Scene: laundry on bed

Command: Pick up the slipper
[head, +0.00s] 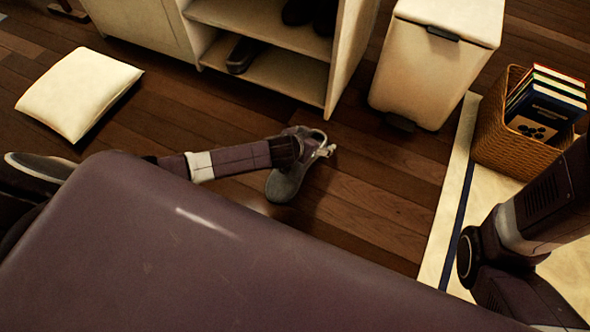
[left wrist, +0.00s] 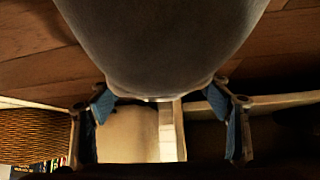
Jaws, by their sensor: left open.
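A grey slipper (head: 288,184) lies on the wooden floor in the middle of the head view, in front of the shelf. My left gripper (head: 318,146) is at the slipper and hides part of it. In the left wrist view the slipper (left wrist: 160,45) fills the top middle, with its rounded end near the two blue-padded fingers. These fingers of my left gripper (left wrist: 162,98) are spread apart, one on each side of that end. I cannot tell whether they touch it. My right arm shows at the right of the head view, but its gripper is out of sight.
A white shelf (head: 280,78) holding dark shoes (head: 245,54) stands behind the slipper. A white bin (head: 430,70) is right of it. A wicker basket (head: 495,137) with books stands on a pale rug (head: 450,200). A white cushion (head: 78,92) lies at left. Floor around the slipper is clear.

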